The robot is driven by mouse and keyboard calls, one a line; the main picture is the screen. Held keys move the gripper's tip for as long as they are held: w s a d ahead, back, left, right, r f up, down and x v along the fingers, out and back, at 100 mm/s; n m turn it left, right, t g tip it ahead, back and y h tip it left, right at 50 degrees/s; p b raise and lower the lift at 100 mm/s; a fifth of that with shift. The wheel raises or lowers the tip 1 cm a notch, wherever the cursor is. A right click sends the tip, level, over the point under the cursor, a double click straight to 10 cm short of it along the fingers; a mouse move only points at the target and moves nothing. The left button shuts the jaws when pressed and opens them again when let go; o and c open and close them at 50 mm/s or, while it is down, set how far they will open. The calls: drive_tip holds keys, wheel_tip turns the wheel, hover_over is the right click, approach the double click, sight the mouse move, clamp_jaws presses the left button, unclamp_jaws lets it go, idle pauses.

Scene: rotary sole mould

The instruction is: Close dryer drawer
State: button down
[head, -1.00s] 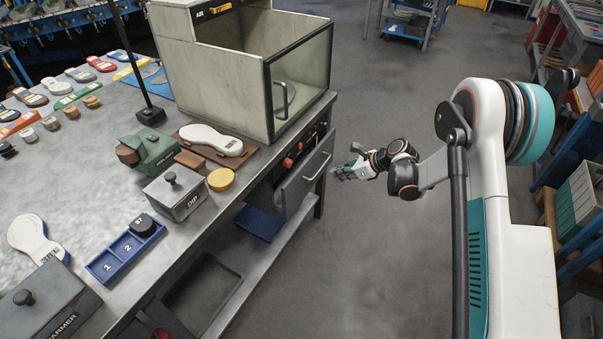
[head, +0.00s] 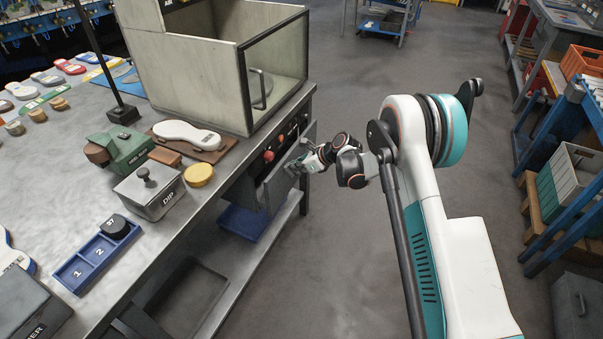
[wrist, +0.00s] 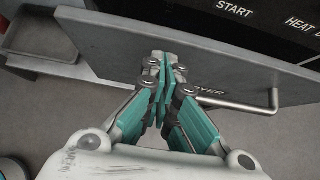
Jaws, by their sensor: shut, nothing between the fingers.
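The dryer drawer (head: 275,194) is under the bench top, below the glass-fronted box. Its grey front stands out from the bench, so it is open. In the wrist view the drawer front (wrist: 225,66) crosses the picture, with its bar handle (wrist: 247,104) at right, partly hidden by my fingers. My gripper (head: 292,168) is at the outer face of the drawer front. In the wrist view my gripper (wrist: 162,60) is shut and empty, its tips at the panel near the upper edge. I cannot tell whether they touch.
The control panel (wrist: 255,18) with START and HEAT labels lies behind the drawer front. The glass-fronted box (head: 275,75) stands on the bench above. A lower shelf (head: 275,222) runs under the bench. The floor right of the bench is clear.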

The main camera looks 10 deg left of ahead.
sight(283, 163)
drive_tip(key=shift+a, duration=0.2)
drive_tip(key=a, duration=0.1)
drive_tip(key=w+a, duration=0.1)
drive_tip(key=a, duration=0.2)
drive_tip(key=shift+w+a, duration=0.2)
drive_tip(key=shift+w, duration=0.15)
drive_tip(key=shift+r, duration=0.1)
